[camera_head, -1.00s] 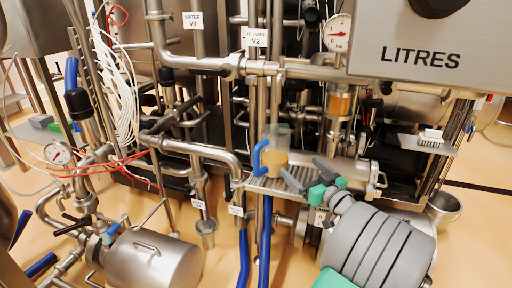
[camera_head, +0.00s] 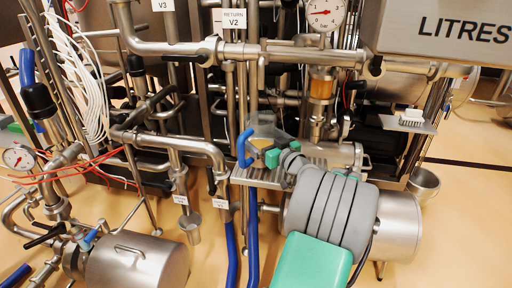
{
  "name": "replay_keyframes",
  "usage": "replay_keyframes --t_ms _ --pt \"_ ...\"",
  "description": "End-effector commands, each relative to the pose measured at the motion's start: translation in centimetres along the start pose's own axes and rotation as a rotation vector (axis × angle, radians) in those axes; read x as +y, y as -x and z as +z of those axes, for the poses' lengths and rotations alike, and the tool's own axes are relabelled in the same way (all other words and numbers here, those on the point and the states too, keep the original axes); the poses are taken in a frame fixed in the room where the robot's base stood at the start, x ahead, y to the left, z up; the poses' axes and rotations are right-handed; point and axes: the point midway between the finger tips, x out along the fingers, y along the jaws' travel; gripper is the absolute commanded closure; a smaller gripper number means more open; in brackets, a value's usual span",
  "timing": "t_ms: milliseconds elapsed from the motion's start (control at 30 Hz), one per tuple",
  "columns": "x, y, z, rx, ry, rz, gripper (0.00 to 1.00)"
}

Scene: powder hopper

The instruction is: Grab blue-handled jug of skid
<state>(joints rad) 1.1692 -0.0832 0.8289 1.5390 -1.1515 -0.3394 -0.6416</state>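The clear jug (camera_head: 262,126) with a blue handle (camera_head: 244,148) stands upright on the skid's small ribbed metal shelf (camera_head: 250,177), and its handle faces left. Pale contents show in its lower part. My gripper (camera_head: 264,143), with grey fingers and green finger bases, is at the jug's near right side and overlaps it in the picture. The green bases are spread apart, so it looks open. The fingertips are small and partly lost against the jug; I cannot tell whether they touch it. My gripper hides the jug's lower right part.
Steel pipes and a gauge (camera_head: 324,14) stand close behind and above the jug. Blue hoses (camera_head: 252,240) hang below the shelf.

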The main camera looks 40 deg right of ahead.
Motion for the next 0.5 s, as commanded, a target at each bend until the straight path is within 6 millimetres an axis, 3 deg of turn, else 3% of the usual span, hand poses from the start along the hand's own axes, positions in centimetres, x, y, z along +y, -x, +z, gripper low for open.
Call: replay_keyframes --t_ms 500 --pt "-0.12 -0.01 0.03 0.0 -0.001 -0.002 0.41"
